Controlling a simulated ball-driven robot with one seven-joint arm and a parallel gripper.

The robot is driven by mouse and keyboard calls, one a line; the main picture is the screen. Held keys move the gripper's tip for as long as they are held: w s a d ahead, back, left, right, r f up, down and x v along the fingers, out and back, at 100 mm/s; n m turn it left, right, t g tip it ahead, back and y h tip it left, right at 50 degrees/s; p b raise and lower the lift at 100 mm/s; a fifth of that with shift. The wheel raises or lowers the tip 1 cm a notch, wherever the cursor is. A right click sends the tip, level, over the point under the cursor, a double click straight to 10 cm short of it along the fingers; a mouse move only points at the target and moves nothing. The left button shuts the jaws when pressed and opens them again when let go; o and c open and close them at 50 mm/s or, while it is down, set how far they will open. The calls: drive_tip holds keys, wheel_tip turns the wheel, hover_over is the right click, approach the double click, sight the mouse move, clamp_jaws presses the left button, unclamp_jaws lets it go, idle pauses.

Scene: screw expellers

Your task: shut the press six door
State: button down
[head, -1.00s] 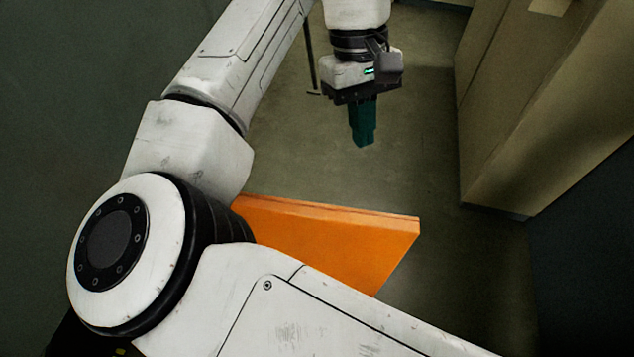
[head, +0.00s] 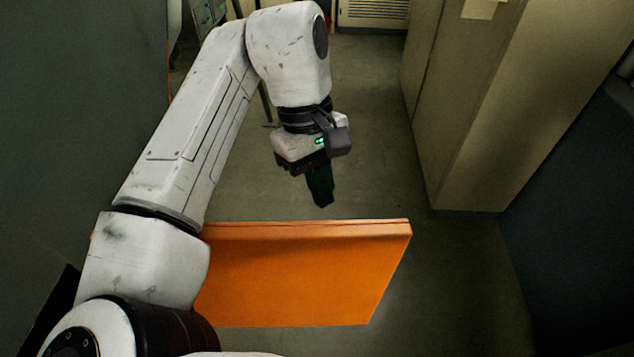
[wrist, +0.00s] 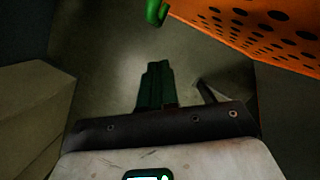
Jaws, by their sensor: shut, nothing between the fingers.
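An orange door panel (head: 300,275) stands upright below the middle of the head view, its wide face toward me and its left end hidden behind my arm. I see no number on it. My gripper (head: 320,201) hangs over the floor beyond the panel's top edge, pointing down, with its dark green fingers shut and empty. In the wrist view the gripper (wrist: 157,68) also shows shut. An orange perforated face (wrist: 262,32) is at the upper right there, apart from the fingers, with a green bar-like part (wrist: 155,12) by its edge; it looks like the panel's far side.
A tall beige cabinet (head: 490,110) stands at the right, with a dark wall beyond it. A dark green-grey surface (head: 80,100) fills the left. The floor (head: 375,150) between the gripper and the cabinet is clear. A vented pale unit (head: 372,14) is at the back.

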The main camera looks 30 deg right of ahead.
drive_tip(key=s+b, duration=0.1)
drive_tip(key=s, duration=0.1)
drive_tip(key=s+f+b, duration=0.1)
drive_tip(key=s, duration=0.1)
drive_tip(key=shift+s+d+f, duration=0.1)
idle(0.4)
